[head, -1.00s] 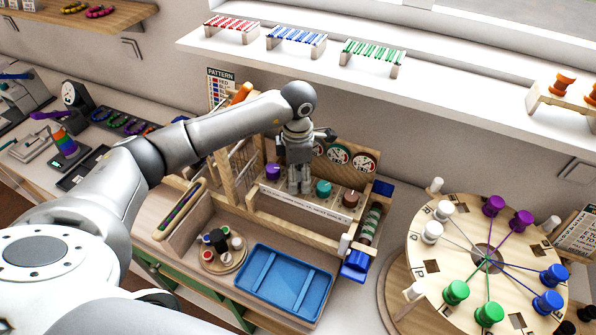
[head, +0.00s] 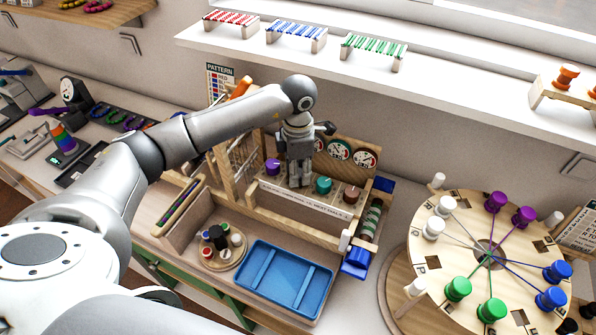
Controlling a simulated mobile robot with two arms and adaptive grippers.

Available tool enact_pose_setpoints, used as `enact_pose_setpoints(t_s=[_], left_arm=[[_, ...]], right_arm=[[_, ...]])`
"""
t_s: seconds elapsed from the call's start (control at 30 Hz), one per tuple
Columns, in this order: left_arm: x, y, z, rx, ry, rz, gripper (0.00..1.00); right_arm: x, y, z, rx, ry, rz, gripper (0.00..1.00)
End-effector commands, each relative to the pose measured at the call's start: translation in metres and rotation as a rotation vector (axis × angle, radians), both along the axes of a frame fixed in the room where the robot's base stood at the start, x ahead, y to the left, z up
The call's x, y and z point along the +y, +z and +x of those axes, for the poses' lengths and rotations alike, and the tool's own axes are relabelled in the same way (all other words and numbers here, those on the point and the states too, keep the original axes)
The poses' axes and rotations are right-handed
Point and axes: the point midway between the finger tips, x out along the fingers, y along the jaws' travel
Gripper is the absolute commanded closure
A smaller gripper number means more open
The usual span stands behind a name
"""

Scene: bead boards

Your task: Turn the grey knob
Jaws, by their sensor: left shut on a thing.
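A wooden bead board has a row of knobs below a row of round dials. A purple knob (head: 272,167), a teal knob (head: 323,186) and a brown knob (head: 351,194) show in this row. My left gripper (head: 300,181) points down into the row between the purple and teal knobs. It is shut on the grey knob, which its fingers hide almost entirely. A dial (head: 338,150) and another dial (head: 365,158) show behind it; my wrist partly covers the dials to the left. My right gripper is not in view.
A blue tray (head: 318,291) and a small round stand with spools (head: 218,238) lie in front of the knob row. A round wooden board (head: 425,259) with coloured spools stands to the right. A white shelf (head: 460,97) runs behind.

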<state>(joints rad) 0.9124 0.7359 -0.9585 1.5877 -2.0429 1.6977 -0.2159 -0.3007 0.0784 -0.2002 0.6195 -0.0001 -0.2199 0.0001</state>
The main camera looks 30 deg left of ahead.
Motion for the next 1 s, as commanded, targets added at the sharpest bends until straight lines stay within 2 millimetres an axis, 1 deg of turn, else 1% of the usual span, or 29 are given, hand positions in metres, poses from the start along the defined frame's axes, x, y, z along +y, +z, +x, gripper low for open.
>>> enact_pose_setpoints(t_s=[0.03,0.2,0.6,0.8,1.0], left_arm=[[0.0,-0.002,0.001,-0.004,0.03,0.0,0.91],[0.0,-0.003,0.001,-0.003,0.158,0.0,0.91],[0.001,-0.001,0.001,-0.003,0.426,0.0,0.91],[0.001,0.0,0.001,-0.003,0.497,0.0,0.91],[0.001,0.001,0.001,-0.003,0.524,0.0,0.91]], right_arm=[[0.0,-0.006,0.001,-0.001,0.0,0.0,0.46],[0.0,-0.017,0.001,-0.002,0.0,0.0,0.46],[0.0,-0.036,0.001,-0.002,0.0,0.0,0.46],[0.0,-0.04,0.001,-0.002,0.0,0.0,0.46],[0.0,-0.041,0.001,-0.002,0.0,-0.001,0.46]])
